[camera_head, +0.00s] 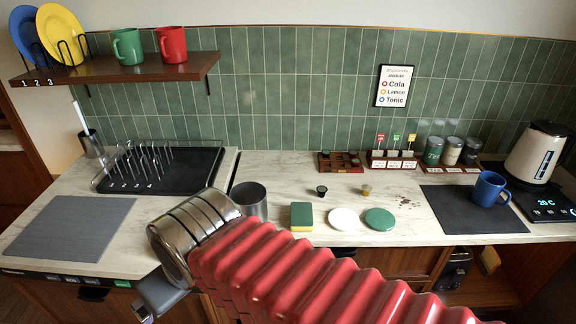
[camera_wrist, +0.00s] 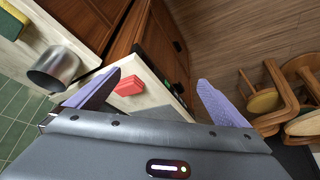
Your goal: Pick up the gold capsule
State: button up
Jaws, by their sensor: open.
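The gold capsule (camera_head: 366,190) stands small on the marble counter in the head view, to the right of a black capsule (camera_head: 322,191). It does not show in the wrist view. My gripper (camera_head: 146,308) is low at the left front of the counter in the head view, far from the capsule and partly cut off by the frame. In the wrist view my gripper (camera_wrist: 159,78) has its two fingers spread wide with nothing held between them.
A dark rack (camera_head: 340,162) stands behind. A blue mug (camera_head: 490,189) is right. The wrist view shows a red object (camera_wrist: 130,86) and stools (camera_wrist: 296,95).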

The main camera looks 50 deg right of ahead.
aim_at(366, 189)
jog(key=z, duration=1.85)
jog(key=k, duration=0.35)
jog(key=z, duration=0.4)
jog(key=i, duration=0.5)
